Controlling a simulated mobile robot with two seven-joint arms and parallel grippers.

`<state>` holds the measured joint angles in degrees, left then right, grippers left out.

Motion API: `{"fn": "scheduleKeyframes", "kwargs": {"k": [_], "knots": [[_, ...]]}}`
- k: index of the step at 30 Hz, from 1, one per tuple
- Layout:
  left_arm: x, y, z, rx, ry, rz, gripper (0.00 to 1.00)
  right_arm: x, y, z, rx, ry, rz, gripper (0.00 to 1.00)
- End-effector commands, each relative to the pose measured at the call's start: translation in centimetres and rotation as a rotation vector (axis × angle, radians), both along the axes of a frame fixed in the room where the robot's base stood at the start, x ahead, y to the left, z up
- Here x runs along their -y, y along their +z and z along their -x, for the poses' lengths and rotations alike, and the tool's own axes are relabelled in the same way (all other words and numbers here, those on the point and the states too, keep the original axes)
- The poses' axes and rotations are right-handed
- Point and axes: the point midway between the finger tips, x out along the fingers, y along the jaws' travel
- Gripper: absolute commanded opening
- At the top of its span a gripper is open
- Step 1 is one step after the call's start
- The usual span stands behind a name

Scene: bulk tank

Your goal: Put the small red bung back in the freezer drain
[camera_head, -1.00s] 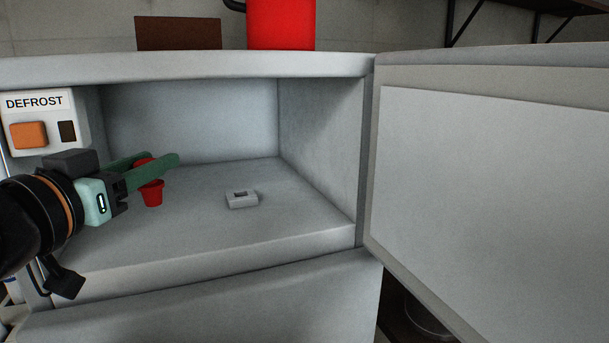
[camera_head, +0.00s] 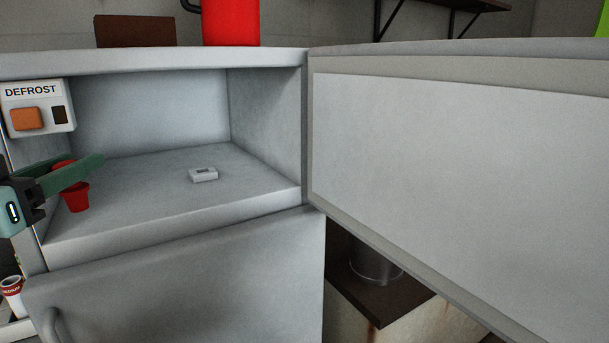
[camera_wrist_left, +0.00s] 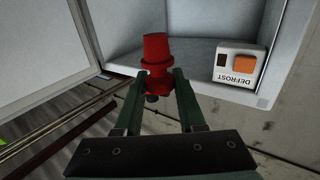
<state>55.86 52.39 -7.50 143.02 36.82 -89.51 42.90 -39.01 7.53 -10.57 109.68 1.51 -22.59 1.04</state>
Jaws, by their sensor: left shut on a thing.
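The small red bung (camera_head: 76,198) is in my left gripper (camera_head: 84,172), at the left of the freezer opening in the head view. The green fingers are shut on it, and its narrower end points down, clear of the freezer floor. In the left wrist view the bung (camera_wrist_left: 157,52) sits between the two fingertips (camera_wrist_left: 160,82). The drain (camera_head: 204,174) is a small pale raised block with a dark slot on the freezer floor, right of the bung and apart from it. My right gripper is not in view.
The freezer door (camera_head: 450,150) stands open to the right. A DEFROST panel (camera_head: 37,107) with an orange button hangs at the upper left of the opening. A red container (camera_head: 231,22) stands on top. The freezer floor around the drain is clear.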

Motion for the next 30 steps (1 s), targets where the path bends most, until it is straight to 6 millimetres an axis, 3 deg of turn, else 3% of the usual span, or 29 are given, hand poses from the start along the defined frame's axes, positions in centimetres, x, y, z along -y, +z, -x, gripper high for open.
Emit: {"fn": "scheduleKeyframes", "kwargs": {"k": [2,11,20,30], "knots": [[0.0,0.0,0.0,0.0,0.0,0.0,0.0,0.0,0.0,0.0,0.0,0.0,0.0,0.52],[1.6,-4.5,-3.8,-0.011,-0.029,0.004,0.0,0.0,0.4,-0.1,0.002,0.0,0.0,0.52],[2.9,-12.4,-6.2,-0.012,-0.016,0.005,0.0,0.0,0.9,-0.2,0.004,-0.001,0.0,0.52],[4.2,-21.5,-4.8,-0.012,0.029,0.007,0.0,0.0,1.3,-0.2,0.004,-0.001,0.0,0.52]]}}
